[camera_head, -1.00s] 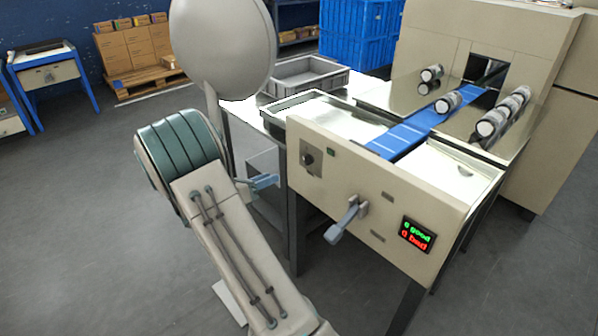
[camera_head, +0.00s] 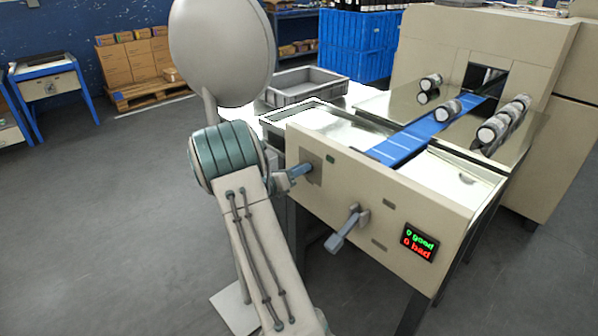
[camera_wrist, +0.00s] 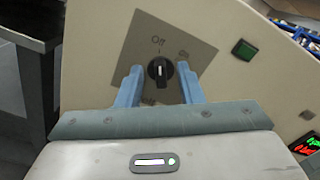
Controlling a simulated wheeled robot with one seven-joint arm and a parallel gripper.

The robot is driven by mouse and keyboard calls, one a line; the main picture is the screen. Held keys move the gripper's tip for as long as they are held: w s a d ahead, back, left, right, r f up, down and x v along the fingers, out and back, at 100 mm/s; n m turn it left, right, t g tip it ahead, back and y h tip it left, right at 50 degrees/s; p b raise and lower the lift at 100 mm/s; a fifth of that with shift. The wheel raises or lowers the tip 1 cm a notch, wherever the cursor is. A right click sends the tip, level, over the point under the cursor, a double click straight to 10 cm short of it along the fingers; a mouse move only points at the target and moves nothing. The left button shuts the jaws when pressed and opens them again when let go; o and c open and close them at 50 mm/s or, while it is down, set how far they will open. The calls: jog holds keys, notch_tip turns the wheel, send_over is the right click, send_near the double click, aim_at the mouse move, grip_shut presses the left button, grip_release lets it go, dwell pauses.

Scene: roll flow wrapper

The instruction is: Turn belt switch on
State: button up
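The belt switch (camera_wrist: 159,71) is a black rotary knob on a grey plate marked "Off" at the top and "On" to the upper right. Its white pointer line stands upright, toward "Off". My gripper (camera_wrist: 161,84) has its two blue fingers apart, one on each side of the knob, with gaps between them and it. In the head view my gripper (camera_head: 303,170) is at the grey plate (camera_head: 316,168) on the machine's front panel, and the knob is hidden there.
A lever handle (camera_head: 348,229) sticks out of the panel to the right. A display (camera_head: 419,242) reads "0 good, 0 bad". A green button (camera_wrist: 245,50) is right of the switch plate. A blue belt (camera_head: 410,137) runs behind the panel.

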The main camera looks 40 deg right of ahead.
jog(key=shift+d, duration=0.25)
grip_shut()
